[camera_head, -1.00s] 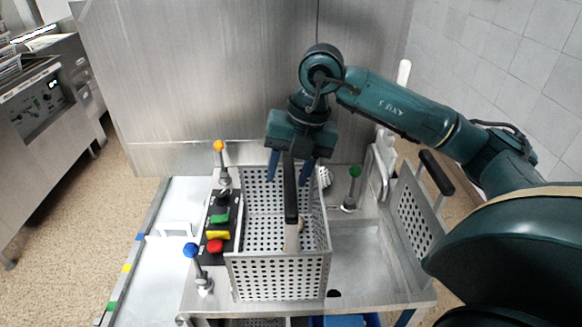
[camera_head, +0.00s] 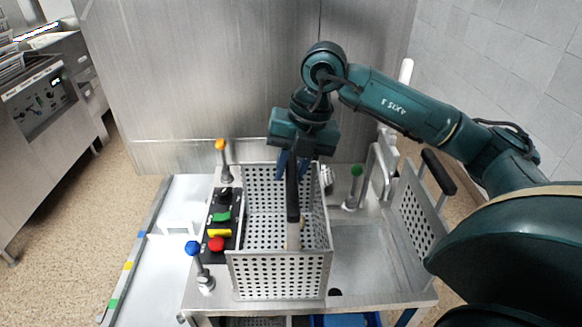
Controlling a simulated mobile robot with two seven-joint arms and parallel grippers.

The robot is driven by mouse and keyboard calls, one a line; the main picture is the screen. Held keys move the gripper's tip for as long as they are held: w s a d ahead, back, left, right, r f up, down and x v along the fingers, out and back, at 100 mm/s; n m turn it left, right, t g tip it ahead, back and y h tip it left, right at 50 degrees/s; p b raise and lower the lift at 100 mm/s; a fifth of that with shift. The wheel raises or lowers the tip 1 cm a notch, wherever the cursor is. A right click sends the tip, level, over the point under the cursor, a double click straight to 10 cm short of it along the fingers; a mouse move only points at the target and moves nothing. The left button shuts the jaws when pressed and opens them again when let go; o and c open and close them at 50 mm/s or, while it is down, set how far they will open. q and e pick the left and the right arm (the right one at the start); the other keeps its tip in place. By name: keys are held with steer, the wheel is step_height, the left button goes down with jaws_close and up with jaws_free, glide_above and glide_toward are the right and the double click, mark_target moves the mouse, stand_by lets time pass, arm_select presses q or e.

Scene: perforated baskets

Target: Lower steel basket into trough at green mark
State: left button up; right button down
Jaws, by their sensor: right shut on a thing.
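The steel basket (camera_head: 280,275) is a perforated box with a tall black handle (camera_head: 292,195). It is upright on the steel counter, right of the button panel. My right gripper (camera_head: 292,168) points down from above and is shut on the far part of the black handle. The trough (camera_head: 155,285) is the pale, long recess at the left. Its left rim carries a green mark (camera_head: 113,304) near the front, with a yellow mark (camera_head: 127,265) and a blue mark (camera_head: 141,234) farther back. My left gripper is not in view.
A black panel (camera_head: 208,240) with coloured buttons lies between trough and basket. Knobbed posts stand around: orange (camera_head: 220,145), blue (camera_head: 192,248) and green (camera_head: 356,170). A steel wall (camera_head: 220,80) closes the back.

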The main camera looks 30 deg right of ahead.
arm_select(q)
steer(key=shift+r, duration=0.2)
arm_select(e)
steer(key=shift+r, duration=0.25)
steer(key=shift+r+p, duration=0.5)
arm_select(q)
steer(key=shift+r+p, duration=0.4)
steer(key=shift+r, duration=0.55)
arm_select(e)
steer(key=shift+w+r, duration=0.1)
steer(key=shift+r, duration=0.45)
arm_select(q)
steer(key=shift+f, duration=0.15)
